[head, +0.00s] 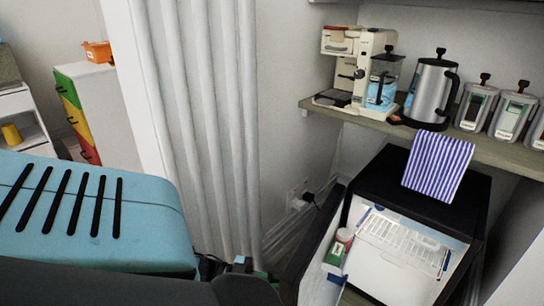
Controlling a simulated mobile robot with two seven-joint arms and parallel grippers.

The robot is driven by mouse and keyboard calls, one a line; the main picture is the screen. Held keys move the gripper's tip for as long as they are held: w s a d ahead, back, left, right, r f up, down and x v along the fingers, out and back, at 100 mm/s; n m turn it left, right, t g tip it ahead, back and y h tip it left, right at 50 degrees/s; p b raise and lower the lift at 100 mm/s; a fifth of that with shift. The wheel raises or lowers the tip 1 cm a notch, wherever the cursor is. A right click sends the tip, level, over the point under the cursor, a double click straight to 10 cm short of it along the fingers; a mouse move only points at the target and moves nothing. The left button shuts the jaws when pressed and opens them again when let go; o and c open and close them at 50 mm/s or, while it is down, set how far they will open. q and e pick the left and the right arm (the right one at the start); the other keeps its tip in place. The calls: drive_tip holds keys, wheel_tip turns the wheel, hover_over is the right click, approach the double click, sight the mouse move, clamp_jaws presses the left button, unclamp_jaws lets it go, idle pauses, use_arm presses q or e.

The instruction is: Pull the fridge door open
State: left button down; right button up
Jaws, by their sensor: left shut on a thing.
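The fridge (378,182) is a small black box at the lower right, below the shelf. Its door (313,246) stands open and is swung out to the left, with the white inner side showing. A red-and-white jar (344,237) and a green-and-white box (334,257) sit at the door's inner side. My left gripper (250,270) is low in the picture, just left of the door, and is shut. The handle is hidden, and what the fingers hold does not show clearly. My right gripper is not in view.
A striped cloth (438,163) hangs over the fridge top. The shelf (486,150) above carries a coffee machine (357,66), a kettle (430,92) and several canisters (475,106). A pale curtain (205,110) hangs left of the fridge. A coloured drawer unit (88,110) stands far left.

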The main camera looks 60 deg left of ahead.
use_arm(q)
drive_tip(key=shift+w+a, duration=0.1)
drive_tip(key=shift+a, duration=0.05)
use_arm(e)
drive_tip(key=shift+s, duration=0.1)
use_arm(q)
drive_tip(key=c, duration=1.6)
unclamp_jaws()
drive_tip(key=shift+o, duration=0.3)
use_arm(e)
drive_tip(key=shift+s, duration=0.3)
use_arm(q)
drive_tip(key=v, duration=0.7)
drive_tip(key=shift+s+a, duration=0.2)
drive_tip(key=shift+s, duration=0.15)
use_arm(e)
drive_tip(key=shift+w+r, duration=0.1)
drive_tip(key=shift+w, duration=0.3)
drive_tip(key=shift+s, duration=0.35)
